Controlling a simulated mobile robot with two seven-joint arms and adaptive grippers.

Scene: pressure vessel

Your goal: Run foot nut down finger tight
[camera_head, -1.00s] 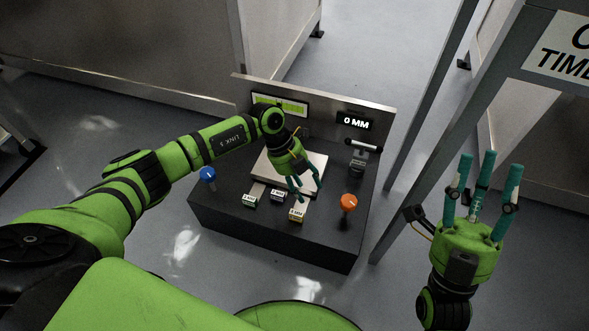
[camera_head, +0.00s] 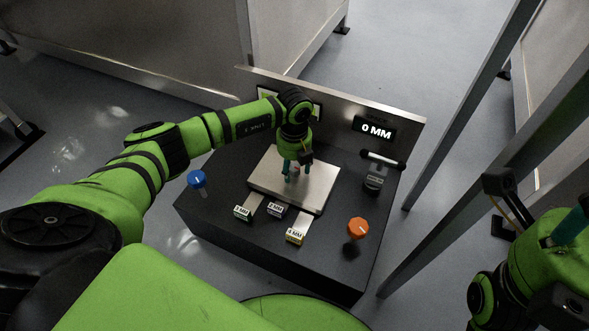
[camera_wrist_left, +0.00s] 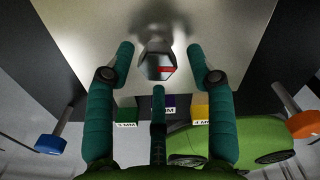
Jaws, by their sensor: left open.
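The foot nut (camera_wrist_left: 157,66) is a shiny hexagonal piece with a red mark on one face, standing over the bright metal plate (camera_head: 322,187) in the left wrist view. My left gripper (camera_head: 293,176) points down over the plate in the head view. It is open, with its teal fingers spread on both sides of the nut and a third finger nearer the camera; no finger visibly touches the nut. In the head view the fingers largely hide the nut. My right gripper (camera_head: 568,232) is cut off at the right edge, so its finger opening cannot be judged.
The black bench (camera_head: 270,245) carries a blue knob (camera_head: 197,179), an orange knob (camera_head: 358,228) and labelled shim tabs (camera_head: 296,235) at the plate's front. A display (camera_head: 375,130) reads 0 MM. A lever handle (camera_head: 383,161) stands at right, near a grey post (camera_head: 470,120).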

